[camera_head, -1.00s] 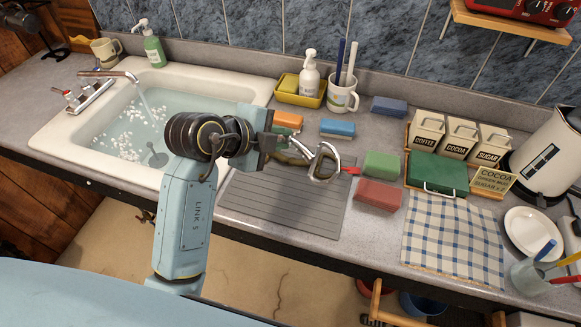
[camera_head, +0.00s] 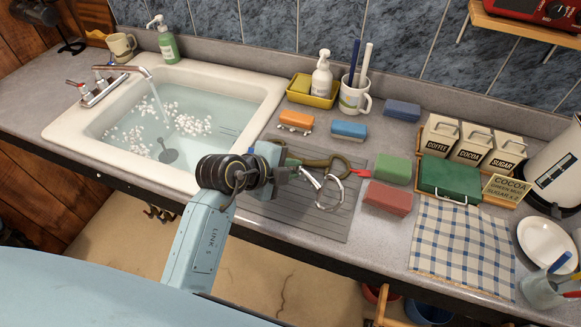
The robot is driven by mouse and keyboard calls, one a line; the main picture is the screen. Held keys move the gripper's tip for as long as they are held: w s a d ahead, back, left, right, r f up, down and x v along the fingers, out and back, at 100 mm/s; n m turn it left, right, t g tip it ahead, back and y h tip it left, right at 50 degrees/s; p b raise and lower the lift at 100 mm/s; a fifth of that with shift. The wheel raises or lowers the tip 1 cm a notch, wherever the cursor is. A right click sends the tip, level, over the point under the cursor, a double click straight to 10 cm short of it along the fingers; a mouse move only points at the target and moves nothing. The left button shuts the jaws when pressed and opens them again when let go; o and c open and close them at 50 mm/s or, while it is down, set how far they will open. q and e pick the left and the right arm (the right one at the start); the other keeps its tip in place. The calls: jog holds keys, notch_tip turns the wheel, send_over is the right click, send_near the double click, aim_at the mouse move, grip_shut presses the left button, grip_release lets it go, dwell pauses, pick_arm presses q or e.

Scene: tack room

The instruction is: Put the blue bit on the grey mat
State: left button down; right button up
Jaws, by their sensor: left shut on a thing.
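My left gripper (camera_head: 290,174) is shut on a bit with silver metal rings (camera_head: 331,192), which points right from the jaws over the ribbed grey mat (camera_head: 300,222). The jaws hide the bit's middle, so I see no blue on it. I cannot tell whether the bit touches the mat or hangs just above it. An olive-brown piece with a loop (camera_head: 340,163) and a red tag lies behind it, at the mat's back right. My right gripper is not in view.
The sink (camera_head: 65,133) with running water is on the left. Green (camera_head: 393,169) and red (camera_head: 387,198) blocks stand right of the mat. Orange (camera_head: 296,121) and blue (camera_head: 348,130) blocks are behind it. A checked cloth (camera_head: 462,240) lies at the right. The mat's front is clear.

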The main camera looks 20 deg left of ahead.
pick_arm(q)
jog(key=c, duration=1.4)
grip_release()
jog(key=shift+o, duration=0.2)
jog(key=v, duration=1.2)
jog(key=shift+p, duration=0.4)
